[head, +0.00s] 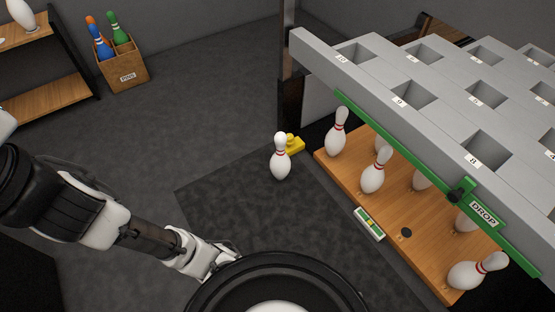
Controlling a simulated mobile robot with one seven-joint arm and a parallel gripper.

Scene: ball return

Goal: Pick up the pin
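A white pin (280,158) with red neck bands stands upright on the dark floor mat (235,195), just left of the wooden pin deck (403,215).
A yellow object (294,145) sits right behind the mat pin. The grey rack (440,80) with numbered square holes and a green DROP bar (420,170) overhangs the deck. A wooden bin (124,70) with blue, orange and green pins and a shelf (45,100) stand at the upper left.

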